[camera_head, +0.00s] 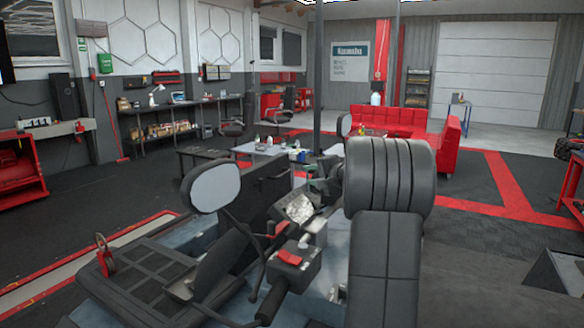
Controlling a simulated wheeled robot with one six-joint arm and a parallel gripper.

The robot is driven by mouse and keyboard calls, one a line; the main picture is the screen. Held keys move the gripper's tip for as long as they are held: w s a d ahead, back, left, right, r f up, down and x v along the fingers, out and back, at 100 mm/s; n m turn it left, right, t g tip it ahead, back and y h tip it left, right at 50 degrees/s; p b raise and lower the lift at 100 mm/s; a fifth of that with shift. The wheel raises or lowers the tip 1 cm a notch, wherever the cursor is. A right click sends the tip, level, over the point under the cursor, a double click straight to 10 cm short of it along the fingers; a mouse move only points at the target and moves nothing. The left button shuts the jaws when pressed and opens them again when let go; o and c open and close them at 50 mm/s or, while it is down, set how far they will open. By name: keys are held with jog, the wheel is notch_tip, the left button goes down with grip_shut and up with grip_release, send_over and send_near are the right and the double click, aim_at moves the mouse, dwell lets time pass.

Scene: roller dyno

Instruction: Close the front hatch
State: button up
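A grey box with red parts (291,262) and a black handlebar grip (273,302) sit in front of the seat. The far side of the panel is hidden. I cannot make out my gripper in this view.
A low table (258,149) with bottles stands behind the vehicle. A dark post (318,80) rises beyond it, near a red sofa (400,122). A workbench (180,106) lines the left wall. Dark floor (90,205) is open at left, with a red-edged strip.

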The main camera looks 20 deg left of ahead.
aim_at(284, 174)
jog(key=p+x, duration=0.4)
jog(key=x, duration=0.9)
jog(key=shift+a+p, duration=0.25)
jog(key=shift+p, duration=0.05)
grip_shut()
